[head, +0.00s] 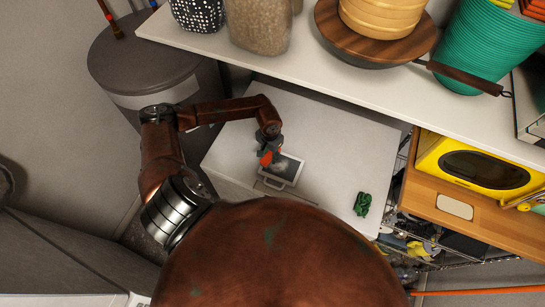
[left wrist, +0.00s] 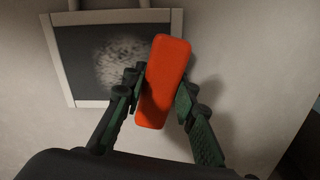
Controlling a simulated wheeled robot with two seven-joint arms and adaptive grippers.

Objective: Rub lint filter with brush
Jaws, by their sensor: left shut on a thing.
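The lint filter (head: 286,172) lies on the white surface (head: 330,165), a dark mesh panel in a pale frame with a handle. It also shows in the left wrist view (left wrist: 80,58), with a grey lint patch (left wrist: 124,60) on its mesh. My left gripper (left wrist: 160,95) is shut on the orange brush (left wrist: 163,80), which shows in the head view (head: 266,158) at the filter's left edge. In the left wrist view the brush overlaps the frame's right side; I cannot tell whether it touches. The brush's bristles are hidden.
A shelf (head: 330,75) with jars and bowls overhangs the back. A yellow appliance (head: 475,165) stands at right. A dark bin (head: 145,65) stands at back left.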

